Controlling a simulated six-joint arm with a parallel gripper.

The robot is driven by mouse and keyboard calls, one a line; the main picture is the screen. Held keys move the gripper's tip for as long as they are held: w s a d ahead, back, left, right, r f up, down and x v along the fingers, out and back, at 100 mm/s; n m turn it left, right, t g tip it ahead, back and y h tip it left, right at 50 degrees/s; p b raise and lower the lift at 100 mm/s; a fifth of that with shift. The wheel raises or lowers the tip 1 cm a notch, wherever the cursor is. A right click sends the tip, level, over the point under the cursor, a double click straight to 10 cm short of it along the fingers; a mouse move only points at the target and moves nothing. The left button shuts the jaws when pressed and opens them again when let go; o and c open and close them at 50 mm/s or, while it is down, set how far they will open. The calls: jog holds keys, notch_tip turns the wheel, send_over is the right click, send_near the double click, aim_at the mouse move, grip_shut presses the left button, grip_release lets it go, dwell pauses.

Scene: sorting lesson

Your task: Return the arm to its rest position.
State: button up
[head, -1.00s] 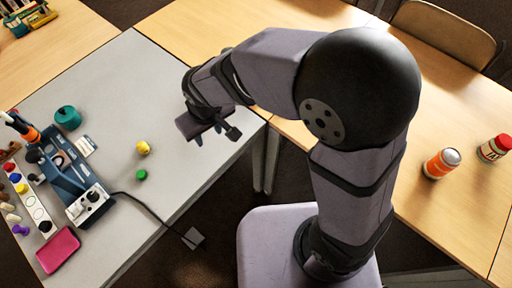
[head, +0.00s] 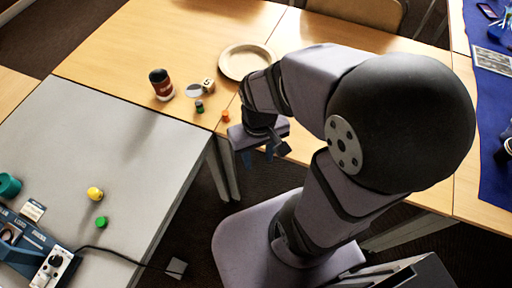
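My gripper (head: 258,156) shows near the middle of the head view, at the end of my bent arm. It points down over the gap by the near edge of the wooden table, above the dark floor. Two bluish fingers show apart below the wide palm, and I see nothing between them. The arm's big black joint and grey links cover part of the wooden table to the right.
A dark jar with a red label (head: 161,84), a plate (head: 247,62) and several small pieces lie on the wooden table (head: 120,62). The grey table (head: 130,165) holds a yellow piece (head: 95,194), a green piece (head: 102,222) and a blue device (head: 30,252) with a cable.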

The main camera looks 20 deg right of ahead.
notch_tip(320, 180, up, 6)
jog(key=p, duration=0.6)
